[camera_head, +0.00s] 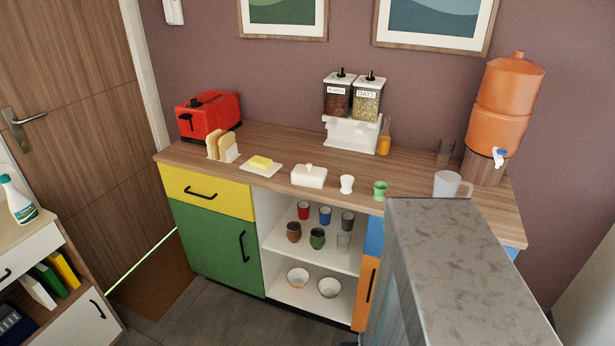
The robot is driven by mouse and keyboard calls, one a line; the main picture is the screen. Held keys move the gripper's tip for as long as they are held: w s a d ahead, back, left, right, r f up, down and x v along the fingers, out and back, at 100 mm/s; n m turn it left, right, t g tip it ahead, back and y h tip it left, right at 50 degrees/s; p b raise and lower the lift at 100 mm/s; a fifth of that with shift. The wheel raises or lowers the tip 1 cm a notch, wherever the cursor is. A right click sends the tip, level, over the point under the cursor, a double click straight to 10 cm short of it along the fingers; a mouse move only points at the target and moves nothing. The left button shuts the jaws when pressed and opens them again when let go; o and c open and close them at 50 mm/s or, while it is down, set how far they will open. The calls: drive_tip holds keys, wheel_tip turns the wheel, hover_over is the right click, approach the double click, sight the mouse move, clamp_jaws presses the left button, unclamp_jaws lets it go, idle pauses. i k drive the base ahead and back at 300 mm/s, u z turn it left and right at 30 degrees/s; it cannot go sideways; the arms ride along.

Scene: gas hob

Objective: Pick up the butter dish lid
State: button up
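The white butter dish lid (309,176) with a small knob on top rests on the wooden counter. It stands just right of the butter dish base (278,173), a flat white plate. A yellow block of butter (262,162) lies on that plate, uncovered. A white egg cup (347,184) stands close to the right of the lid, apart from it. My gripper is not in view.
The wooden counter (285,142) is clear behind the lid. Toast in a rack (222,147) and a red toaster (209,115) stand left. A grey-topped block (455,265) fills the right foreground.

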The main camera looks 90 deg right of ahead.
sight(309, 176)
drive_tip(key=u, duration=0.05)
drive_tip(key=k, duration=0.85)
drive_tip(key=z, duration=0.2)
